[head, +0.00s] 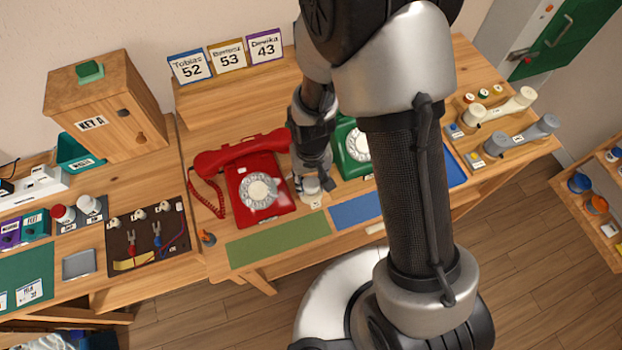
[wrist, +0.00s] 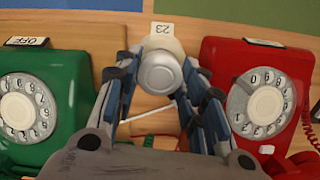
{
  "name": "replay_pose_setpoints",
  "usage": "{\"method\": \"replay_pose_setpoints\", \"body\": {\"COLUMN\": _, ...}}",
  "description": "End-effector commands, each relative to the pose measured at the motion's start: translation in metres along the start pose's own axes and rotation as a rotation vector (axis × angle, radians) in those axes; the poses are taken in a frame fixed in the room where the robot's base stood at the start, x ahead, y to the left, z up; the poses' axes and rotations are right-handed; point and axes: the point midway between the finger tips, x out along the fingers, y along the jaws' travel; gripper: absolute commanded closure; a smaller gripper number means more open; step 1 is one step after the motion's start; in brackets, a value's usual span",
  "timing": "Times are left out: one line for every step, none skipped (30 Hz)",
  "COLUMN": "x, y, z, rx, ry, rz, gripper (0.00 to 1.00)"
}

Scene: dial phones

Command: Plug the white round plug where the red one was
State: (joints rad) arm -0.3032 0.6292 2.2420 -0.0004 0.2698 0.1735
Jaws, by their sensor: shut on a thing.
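My gripper (head: 311,178) is between the red phone (head: 262,190) and the green phone (head: 351,147), pointing down at the table. In the wrist view my gripper (wrist: 161,88) is shut on a white round plug (wrist: 160,72), with a finger on each side. The plug also shows in the head view (head: 308,187). It sits over a pale plate with a label "23" (wrist: 165,28). Whether it is fully seated there is hidden. A red round-topped piece (head: 62,213) stands on a dark holder on the left table, beside a white round-topped one (head: 88,204).
The phones stand close on both sides of my gripper. A green mat (head: 278,239) and a blue mat (head: 357,210) lie along the front edge. A dark tool board (head: 146,236) lies at left, and two handsets (head: 510,108) rest on a wooden rack at right.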

Motion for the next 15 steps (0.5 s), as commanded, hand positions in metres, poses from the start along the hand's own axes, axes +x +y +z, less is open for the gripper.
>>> {"method": "replay_pose_setpoints", "body": {"x": 0.0000, "y": 0.0000, "z": 0.0000, "rx": 0.000, "ry": 0.000, "rz": 0.000, "gripper": 0.81}}
{"method": "replay_pose_setpoints", "body": {"x": 0.0001, "y": 0.0000, "z": 0.0000, "rx": 0.000, "ry": 0.000, "rz": 0.000, "gripper": 0.81}}
{"method": "replay_pose_setpoints", "body": {"x": 0.0004, "y": 0.0000, "z": 0.0001, "rx": 0.000, "ry": 0.000, "rz": 0.000, "gripper": 0.81}}
{"method": "replay_pose_setpoints", "body": {"x": 0.0007, "y": 0.0000, "z": 0.0001, "rx": 0.000, "ry": 0.000, "rz": 0.000, "gripper": 0.81}}
{"method": "replay_pose_setpoints", "body": {"x": 0.0012, "y": 0.0000, "z": 0.0001, "rx": 0.000, "ry": 0.000, "rz": 0.000, "gripper": 0.81}}
{"method": "replay_pose_setpoints", "body": {"x": 0.0020, "y": 0.0000, "z": 0.0001, "rx": 0.000, "ry": 0.000, "rz": 0.000, "gripper": 0.81}}
{"method": "replay_pose_setpoints", "body": {"x": 0.0027, "y": 0.0000, "z": 0.0001, "rx": 0.000, "ry": 0.000, "rz": 0.000, "gripper": 0.81}}
{"method": "replay_pose_setpoints", "body": {"x": 0.0034, "y": 0.0000, "z": 0.0001, "rx": 0.000, "ry": 0.000, "rz": 0.000, "gripper": 0.81}}
{"method": "replay_pose_setpoints", "body": {"x": 0.0045, "y": 0.0000, "z": 0.0001, "rx": 0.000, "ry": 0.000, "rz": 0.000, "gripper": 0.81}}
{"method": "replay_pose_setpoints", "body": {"x": 0.0053, "y": 0.0000, "z": 0.0001, "rx": 0.000, "ry": 0.000, "rz": 0.000, "gripper": 0.81}}
{"method": "replay_pose_setpoints", "body": {"x": 0.0062, "y": 0.0000, "z": 0.0001, "rx": 0.000, "ry": 0.000, "rz": 0.000, "gripper": 0.81}}
{"method": "replay_pose_setpoints", "body": {"x": 0.0072, "y": 0.0000, "z": 0.0001, "rx": 0.000, "ry": 0.000, "rz": 0.000, "gripper": 0.81}}
{"method": "replay_pose_setpoints", "body": {"x": 0.0079, "y": 0.0000, "z": 0.0001, "rx": 0.000, "ry": 0.000, "rz": 0.000, "gripper": 0.81}}
{"method": "replay_pose_setpoints", "body": {"x": 0.0087, "y": 0.0000, "z": 0.0000, "rx": 0.000, "ry": 0.000, "rz": 0.000, "gripper": 0.81}}
{"method": "replay_pose_setpoints", "body": {"x": 0.0097, "y": 0.0000, "z": 0.0000, "rx": 0.000, "ry": 0.000, "rz": 0.000, "gripper": 0.81}}
